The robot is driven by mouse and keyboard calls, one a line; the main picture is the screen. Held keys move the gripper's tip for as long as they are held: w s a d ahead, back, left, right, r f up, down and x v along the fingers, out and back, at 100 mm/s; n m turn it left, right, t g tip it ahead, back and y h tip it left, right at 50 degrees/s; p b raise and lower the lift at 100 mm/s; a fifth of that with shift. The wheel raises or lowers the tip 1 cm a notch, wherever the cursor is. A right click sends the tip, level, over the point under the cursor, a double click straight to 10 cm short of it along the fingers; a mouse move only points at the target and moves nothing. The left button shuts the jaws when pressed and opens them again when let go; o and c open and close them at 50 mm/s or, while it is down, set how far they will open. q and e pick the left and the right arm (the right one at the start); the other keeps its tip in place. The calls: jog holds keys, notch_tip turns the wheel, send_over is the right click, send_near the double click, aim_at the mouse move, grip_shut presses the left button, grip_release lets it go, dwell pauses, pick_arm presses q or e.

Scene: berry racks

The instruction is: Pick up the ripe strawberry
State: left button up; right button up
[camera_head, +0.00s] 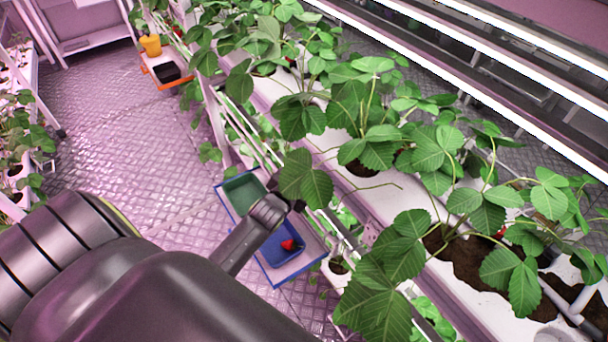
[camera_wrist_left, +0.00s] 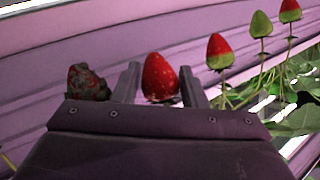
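A fully red strawberry (camera_wrist_left: 160,76) shows in the left wrist view between the two fingers of my left gripper (camera_wrist_left: 160,90). The fingers stand apart, one on each side of it; I cannot tell whether they touch it. In the head view my left gripper (camera_head: 284,199) is at the edge of the white rack, partly behind a leaf, and the berry there is hidden. A dark, spoiled berry (camera_wrist_left: 88,83) hangs to the left in the wrist view. A half-red berry (camera_wrist_left: 219,52), a mostly green one (camera_wrist_left: 261,25) and a red-and-green one (camera_wrist_left: 290,11) are to the right.
Below the gripper, a blue tray (camera_head: 273,256) holds a red berry (camera_head: 289,244); a green tray (camera_head: 238,183) lies beside it. Leafy plants (camera_head: 370,150) crowd the white rack (camera_head: 378,205). An orange-edged tray (camera_head: 160,83) sits farther back. The floor (camera_head: 120,120) at left is clear.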

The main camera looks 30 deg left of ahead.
pick_arm(q)
jog(key=shift+c, duration=0.5)
jog(key=shift+c, duration=1.3)
jog(key=shift+r, duration=0.15)
jog(key=shift+r+p, duration=0.2)
jog(key=shift+p, duration=0.2)
jog(key=shift+s, duration=0.2)
jog(key=s+d+p, duration=0.2)
jog(key=s+p, duration=0.3)
jog(key=s, duration=1.2)
jog(key=shift+s, duration=0.3)
jog(key=shift+a, duration=0.1)
